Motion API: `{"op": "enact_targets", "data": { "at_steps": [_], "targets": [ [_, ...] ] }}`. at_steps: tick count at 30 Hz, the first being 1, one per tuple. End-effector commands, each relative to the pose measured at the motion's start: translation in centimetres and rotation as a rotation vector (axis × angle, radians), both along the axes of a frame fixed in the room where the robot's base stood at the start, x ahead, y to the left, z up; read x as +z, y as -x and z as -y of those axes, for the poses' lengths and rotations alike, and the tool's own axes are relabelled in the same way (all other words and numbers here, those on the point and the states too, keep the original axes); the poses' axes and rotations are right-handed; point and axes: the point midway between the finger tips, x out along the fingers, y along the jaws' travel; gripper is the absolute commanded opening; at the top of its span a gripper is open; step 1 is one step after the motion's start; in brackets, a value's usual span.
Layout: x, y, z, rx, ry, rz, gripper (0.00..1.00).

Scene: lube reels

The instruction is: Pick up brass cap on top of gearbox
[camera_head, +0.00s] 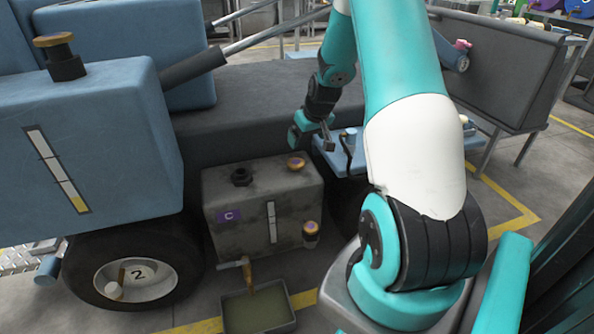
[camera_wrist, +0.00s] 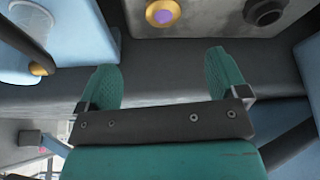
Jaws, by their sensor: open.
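The brass cap (camera_head: 296,163) with a purple centre sits on top of the grey gearbox (camera_head: 230,215), near its back right corner. In the wrist view the brass cap (camera_wrist: 162,14) is at the top edge, beyond the fingertips and between their lines. My gripper (camera_head: 303,132) is above and a little right of the cap, apart from it. In the wrist view my gripper (camera_wrist: 161,65) has its two teal fingers spread, with nothing between them.
A black open neck (camera_head: 241,177) stands on the gearbox left of the cap. A second brass cap (camera_head: 311,228) is low on the gearbox's right side. A blue tank (camera_head: 90,140) stands left, a blue table (camera_head: 345,155) right. A drip tray (camera_head: 258,310) lies on the floor.

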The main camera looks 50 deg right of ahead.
Motion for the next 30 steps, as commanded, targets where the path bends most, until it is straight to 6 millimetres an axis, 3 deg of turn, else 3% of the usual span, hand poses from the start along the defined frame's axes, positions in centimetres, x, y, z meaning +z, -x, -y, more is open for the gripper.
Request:
{"op": "enact_targets", "data": {
  "at_steps": [1,3,9,17,24,30],
  "targets": [
    [-1.7,-0.4,0.1,0.001,-0.001,-0.002,0.92],
    [-3.1,-1.1,0.2,0.001,-0.001,-0.001,0.92],
    [-6.6,-2.5,0.7,0.003,-0.001,-0.001,0.92],
    [-8.3,-3.4,0.9,0.004,-0.001,0.0,0.92],
    [-11.6,-5.0,1.2,0.002,-0.003,0.0,0.92],
    [-12.3,-5.4,1.4,0.002,-0.001,0.0,0.92]
  ]
}}
